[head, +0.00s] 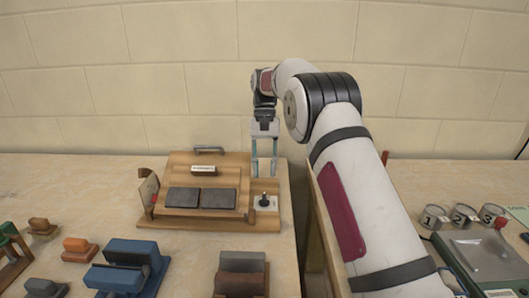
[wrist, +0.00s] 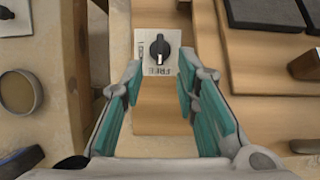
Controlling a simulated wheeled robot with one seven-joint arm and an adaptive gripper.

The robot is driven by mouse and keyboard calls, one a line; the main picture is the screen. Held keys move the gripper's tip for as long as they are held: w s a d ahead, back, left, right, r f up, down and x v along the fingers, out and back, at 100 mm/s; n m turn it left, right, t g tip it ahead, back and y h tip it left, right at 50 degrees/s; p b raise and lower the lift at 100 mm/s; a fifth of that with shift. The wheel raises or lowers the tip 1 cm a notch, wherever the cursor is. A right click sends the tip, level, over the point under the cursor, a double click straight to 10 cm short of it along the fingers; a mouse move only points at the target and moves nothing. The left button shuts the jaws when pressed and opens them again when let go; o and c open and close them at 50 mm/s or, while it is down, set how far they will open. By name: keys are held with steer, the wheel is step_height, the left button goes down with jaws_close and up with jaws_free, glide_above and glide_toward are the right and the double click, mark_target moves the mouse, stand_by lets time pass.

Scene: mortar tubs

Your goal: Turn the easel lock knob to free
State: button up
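In the head view the knob (head: 264,198) stands at the right side of the wooden easel (head: 181,164). My gripper (head: 264,169) points down above the knob. In the wrist view my gripper (wrist: 159,72) is open, its teal-padded fingers apart on either side of the knob's line, with nothing between them.
Dark grey blocks (head: 187,197) and a small labelled block (head: 203,170) lie on the easel. A wooden partition (head: 324,230) rises right of the easel. Numbered cans (head: 463,215) stand far right. The wall is close behind.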

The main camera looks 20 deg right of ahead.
steer(key=shift+v, duration=2.5)
steer(key=s+r+n+t, duration=0.1)
steer(key=s+r+t, duration=0.3)
steer(key=s+r, duration=1)
steer(key=s+f+n+t+h, duration=0.1)
steer(key=s+f+t, duration=0.25)
steer(key=s, duration=0.85)
steer(key=s+f+n+t, duration=0.15)
steer(key=s+f, duration=0.25)
steer(key=s, duration=0.9)
steer(key=s+r+p, duration=0.7)
steer(key=p, duration=0.3)
steer(key=shift+s+a+g, duration=0.25)
steer(key=shift+s+g, duration=0.05)
